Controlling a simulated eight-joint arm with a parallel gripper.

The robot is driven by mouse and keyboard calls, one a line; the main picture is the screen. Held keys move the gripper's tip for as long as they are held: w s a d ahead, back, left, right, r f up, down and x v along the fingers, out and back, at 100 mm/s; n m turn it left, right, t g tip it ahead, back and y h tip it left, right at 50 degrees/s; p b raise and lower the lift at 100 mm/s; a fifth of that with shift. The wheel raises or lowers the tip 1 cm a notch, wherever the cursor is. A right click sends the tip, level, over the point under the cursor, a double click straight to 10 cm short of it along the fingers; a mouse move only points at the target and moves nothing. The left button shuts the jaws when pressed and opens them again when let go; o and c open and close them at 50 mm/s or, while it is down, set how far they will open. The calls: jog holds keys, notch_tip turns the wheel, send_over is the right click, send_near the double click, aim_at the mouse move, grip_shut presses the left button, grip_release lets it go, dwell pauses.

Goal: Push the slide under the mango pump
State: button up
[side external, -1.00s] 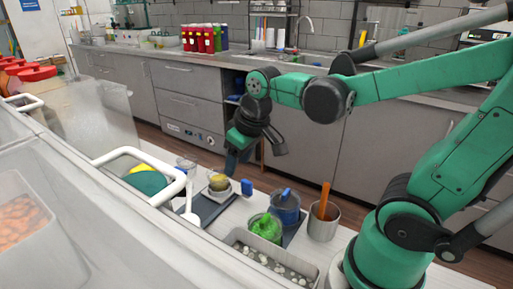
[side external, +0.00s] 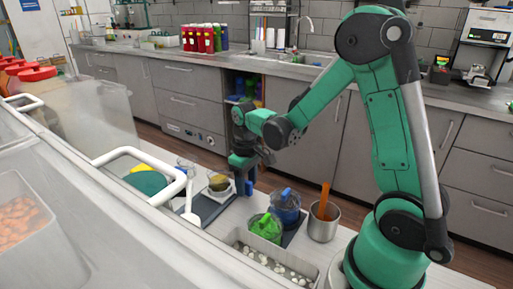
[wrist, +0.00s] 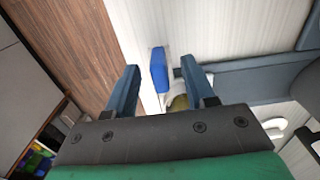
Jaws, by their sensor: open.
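The slide is a small white plate (wrist: 171,63) with an upright bright blue handle (wrist: 158,70) at one end. In the side view, the handle (side external: 249,187) is at the right end of a dark rail (side external: 207,207). A glass cup with yellowish contents (side external: 219,183) stands on the slide; part of it shows in the wrist view (wrist: 180,102). My gripper (wrist: 160,68) is open, with one finger on each side of the handle in the wrist view. I cannot tell whether either finger touches it. A white spout-like part (side external: 189,205) stands by the rail; I cannot tell whether it is the mango pump.
A green container (side external: 267,228), a blue container (side external: 286,207) and a metal cup with an orange stick (side external: 323,220) stand to the right of the rail. A clear glass (side external: 186,167) is behind it. A white tube frame (side external: 128,152) is to the left.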

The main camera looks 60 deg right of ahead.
jog(key=shift+f, duration=0.25)
jog(key=shift+c, duration=0.2)
grip_shut()
jog(key=shift+a, duration=0.1)
dwell(1.0)
